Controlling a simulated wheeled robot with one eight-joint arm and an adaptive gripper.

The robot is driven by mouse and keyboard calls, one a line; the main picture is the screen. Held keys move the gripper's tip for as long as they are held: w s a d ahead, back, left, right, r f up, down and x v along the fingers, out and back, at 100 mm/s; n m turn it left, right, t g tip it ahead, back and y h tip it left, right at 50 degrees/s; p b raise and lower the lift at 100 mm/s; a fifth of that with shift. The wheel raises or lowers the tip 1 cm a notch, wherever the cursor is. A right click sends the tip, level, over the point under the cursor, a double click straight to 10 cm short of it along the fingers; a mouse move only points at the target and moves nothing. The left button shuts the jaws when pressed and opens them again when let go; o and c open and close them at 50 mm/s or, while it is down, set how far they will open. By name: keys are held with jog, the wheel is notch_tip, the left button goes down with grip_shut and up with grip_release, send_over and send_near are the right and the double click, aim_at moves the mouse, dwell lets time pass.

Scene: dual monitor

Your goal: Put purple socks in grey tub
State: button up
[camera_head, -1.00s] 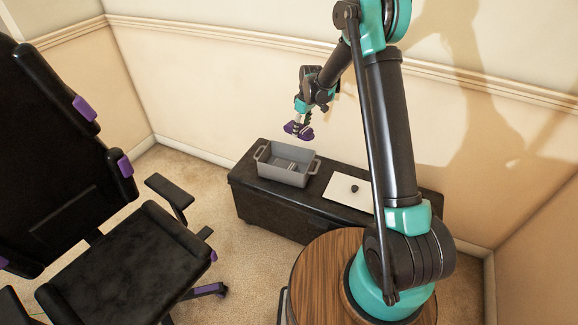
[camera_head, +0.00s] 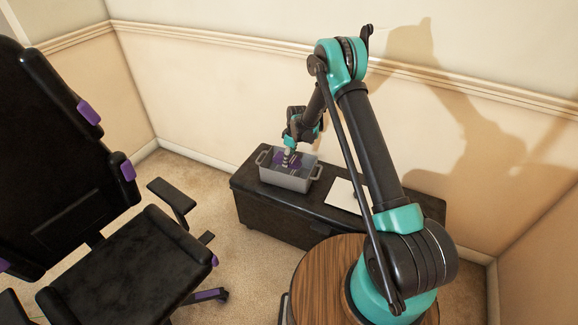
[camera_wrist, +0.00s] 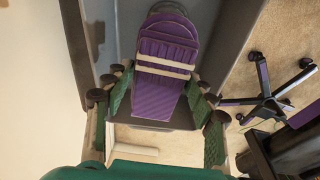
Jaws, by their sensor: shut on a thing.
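The purple socks (camera_wrist: 160,95), with pale bands, are between the fingers of my gripper (camera_wrist: 162,100) in the wrist view. My gripper is shut on them. In the head view my gripper (camera_head: 287,160) points down into the grey tub (camera_head: 288,183), and the purple socks (camera_head: 280,158) show inside its rim. The tub has a handle at each end and stands on a black chest. In the wrist view the grey tub (camera_wrist: 125,25) surrounds the socks. I cannot tell whether the socks touch the tub's floor.
The black chest (camera_head: 265,209) stands along the wall. A white sheet (camera_head: 343,195) lies on it right of the tub, partly behind my arm. A black and purple office chair (camera_head: 120,260) stands at the left. Carpet lies between chair and chest.

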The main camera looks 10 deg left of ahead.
aim_at(289, 170)
jog(key=shift+f, duration=2.35)
jog(key=shift+f, duration=0.1)
jog(key=o, duration=1.1)
jog(key=shift+o, duration=0.2)
